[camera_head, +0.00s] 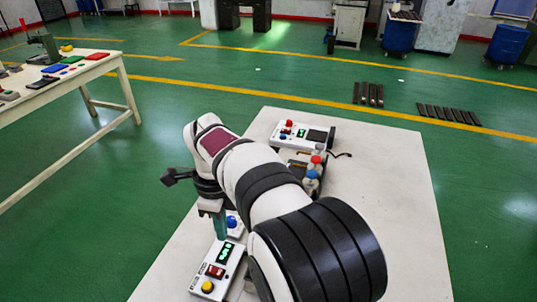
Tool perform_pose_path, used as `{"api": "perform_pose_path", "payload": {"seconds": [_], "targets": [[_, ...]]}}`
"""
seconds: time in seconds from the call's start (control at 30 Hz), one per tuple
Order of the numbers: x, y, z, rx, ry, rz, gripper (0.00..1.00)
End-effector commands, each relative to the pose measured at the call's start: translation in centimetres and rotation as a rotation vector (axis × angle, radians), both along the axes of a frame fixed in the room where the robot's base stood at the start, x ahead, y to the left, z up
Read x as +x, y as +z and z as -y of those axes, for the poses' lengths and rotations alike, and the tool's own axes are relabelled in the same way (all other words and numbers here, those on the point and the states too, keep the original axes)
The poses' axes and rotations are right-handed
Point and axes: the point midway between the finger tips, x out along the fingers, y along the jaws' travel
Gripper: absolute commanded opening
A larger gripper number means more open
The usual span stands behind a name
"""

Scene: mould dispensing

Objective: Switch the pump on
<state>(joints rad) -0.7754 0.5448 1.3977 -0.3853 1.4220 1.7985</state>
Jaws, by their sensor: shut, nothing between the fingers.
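A white control box (203,284) lies on the table at the lower left of my arm. It has a lit green display (225,253), a red rocker switch (214,272) and a yellow knob (207,287). My gripper (220,236) points down at the far end of this box, close to the display. Its fingers look shut and empty; whether they touch the box I cannot tell. No label tells me which box is the pump. The switch positions are too small to read.
A blue knob (232,222) shows just behind my gripper, its base partly hidden. The white table (395,200) is clear on the right. My arm hides its middle. A side bench (70,92) stands at left.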

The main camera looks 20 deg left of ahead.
Motion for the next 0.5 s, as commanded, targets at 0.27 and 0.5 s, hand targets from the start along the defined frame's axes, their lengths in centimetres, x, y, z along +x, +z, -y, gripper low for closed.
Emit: {"api": "perform_pose_path", "payload": {"seconds": [0.27,0.5], "targets": [[-0.9,-2.6,-5.4,-0.011,-0.133,0.015,0.00],[-0.8,-2.6,-5.4,-0.011,-0.134,0.015,0.00]]}}
